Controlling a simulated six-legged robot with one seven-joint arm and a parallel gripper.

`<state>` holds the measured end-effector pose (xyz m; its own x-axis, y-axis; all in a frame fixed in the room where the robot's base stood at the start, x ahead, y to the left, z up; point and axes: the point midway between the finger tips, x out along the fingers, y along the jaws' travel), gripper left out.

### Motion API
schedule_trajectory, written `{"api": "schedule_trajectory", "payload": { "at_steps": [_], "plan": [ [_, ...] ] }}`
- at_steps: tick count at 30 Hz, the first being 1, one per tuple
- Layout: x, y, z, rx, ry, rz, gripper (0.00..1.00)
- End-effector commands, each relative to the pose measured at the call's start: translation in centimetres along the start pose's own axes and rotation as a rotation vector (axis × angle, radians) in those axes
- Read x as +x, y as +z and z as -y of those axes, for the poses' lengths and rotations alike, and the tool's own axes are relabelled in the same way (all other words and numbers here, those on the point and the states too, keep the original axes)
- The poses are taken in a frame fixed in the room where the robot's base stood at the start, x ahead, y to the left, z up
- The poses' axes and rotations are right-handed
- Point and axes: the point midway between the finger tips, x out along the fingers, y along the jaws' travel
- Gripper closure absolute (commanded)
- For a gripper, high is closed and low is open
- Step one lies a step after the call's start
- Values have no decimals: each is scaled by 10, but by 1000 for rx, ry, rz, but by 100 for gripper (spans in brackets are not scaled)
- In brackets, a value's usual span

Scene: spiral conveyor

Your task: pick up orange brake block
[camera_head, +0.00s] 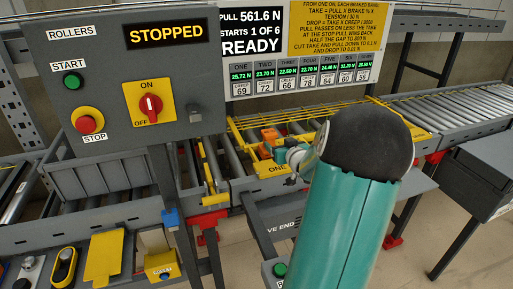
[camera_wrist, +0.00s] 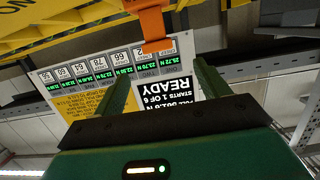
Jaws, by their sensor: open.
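Small orange blocks (camera_head: 268,134) sit on the roller conveyor by the yellow plate marked ONE (camera_head: 275,168), left of my teal arm in the head view. An orange piece (camera_wrist: 154,28) hangs into the top of the wrist view, just beyond and between my fingertips. I cannot tell which orange block it is. My gripper (camera_wrist: 160,72) is open, its two green fingers apart with nothing between them. The fingers do not show clearly in the head view, where my arm covers part of the conveyor.
A control panel (camera_head: 110,50) reading STOPPED stands at the left, on a post. A display board (camera_head: 300,85) reading READY is behind the conveyor. Yellow rails (camera_head: 215,175) border the rollers (camera_head: 460,95). A dark box (camera_head: 485,160) is at the right.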

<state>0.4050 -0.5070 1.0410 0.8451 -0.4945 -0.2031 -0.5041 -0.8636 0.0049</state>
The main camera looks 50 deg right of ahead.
Motion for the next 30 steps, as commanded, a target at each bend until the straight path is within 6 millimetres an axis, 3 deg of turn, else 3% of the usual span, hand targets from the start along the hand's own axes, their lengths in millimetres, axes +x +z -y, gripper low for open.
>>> {"api": "schedule_trajectory", "payload": {
  "at_steps": [5, 15, 23, 30],
  "plan": [
    [7, 2, -8, 8, 4, -9, 25],
    [68, 2, -12, 9, 9, -9, 25],
    [91, 1, -10, 7, 7, -8, 25],
    [128, -1, -9, 8, 5, -8, 25]
  ]
}}
